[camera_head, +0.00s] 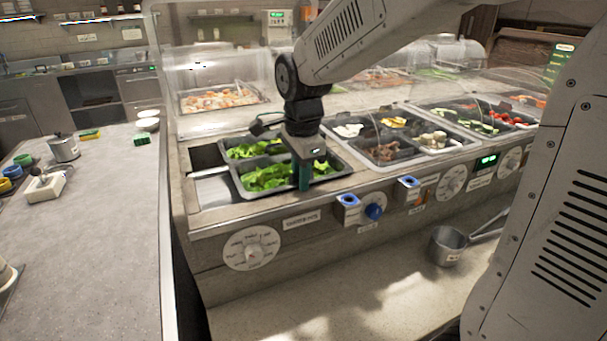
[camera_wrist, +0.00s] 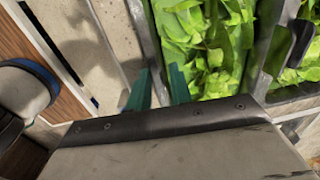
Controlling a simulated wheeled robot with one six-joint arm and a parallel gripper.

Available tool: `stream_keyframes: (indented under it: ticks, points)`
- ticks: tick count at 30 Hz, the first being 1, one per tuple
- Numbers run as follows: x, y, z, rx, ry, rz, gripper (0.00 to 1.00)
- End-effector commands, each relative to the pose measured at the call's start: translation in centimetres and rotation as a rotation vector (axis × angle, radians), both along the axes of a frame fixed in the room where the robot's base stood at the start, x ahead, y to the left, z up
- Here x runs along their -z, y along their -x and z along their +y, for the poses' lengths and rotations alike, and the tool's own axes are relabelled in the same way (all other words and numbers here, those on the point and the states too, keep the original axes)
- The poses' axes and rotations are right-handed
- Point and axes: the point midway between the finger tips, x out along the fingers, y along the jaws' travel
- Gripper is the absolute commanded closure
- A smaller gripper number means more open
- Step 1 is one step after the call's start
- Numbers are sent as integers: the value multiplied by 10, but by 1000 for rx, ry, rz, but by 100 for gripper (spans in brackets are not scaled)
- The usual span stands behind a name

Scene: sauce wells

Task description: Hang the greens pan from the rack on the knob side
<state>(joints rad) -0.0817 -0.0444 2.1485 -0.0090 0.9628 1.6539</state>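The greens pan (camera_head: 236,187) is a dark metal pan of leafy greens, sitting in the left end of the counter. Its greens also fill the middle of the wrist view (camera_wrist: 205,45), with a bar dividing them from more greens at the right. My gripper (camera_head: 304,186) points down at the pan's front edge. In the wrist view its two teal fingers (camera_wrist: 158,88) stand apart, with the pan's metal rim between them; contact with the rim is unclear. The front panel carries a white dial (camera_head: 250,249) and a blue knob (camera_head: 374,212). I cannot clearly pick out a rack.
Two blue-topped holders (camera_head: 348,200) (camera_head: 410,182) jut from the front panel. More food pans (camera_head: 385,150) lie to the right. A saucepan (camera_head: 447,247) stands on the lower shelf. A bare metal strip (camera_head: 213,191) lies left of the greens. A grey worktop (camera_head: 90,240) is at left.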

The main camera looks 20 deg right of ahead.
Motion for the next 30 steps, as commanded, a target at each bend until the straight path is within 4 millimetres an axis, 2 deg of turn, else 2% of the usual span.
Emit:
stream_keyframes:
  ticks: [1,10,13,17,24,30]
  points:
    - [14,7,4,1,-6,33,60]
    - [14,9,4,2,-6,39,60]
    - [8,8,3,2,-6,37,60]
    - [-11,8,2,2,-5,30,60]
    - [-57,7,-4,6,-3,6,60]
    - [-77,7,-4,4,-2,-1,60]
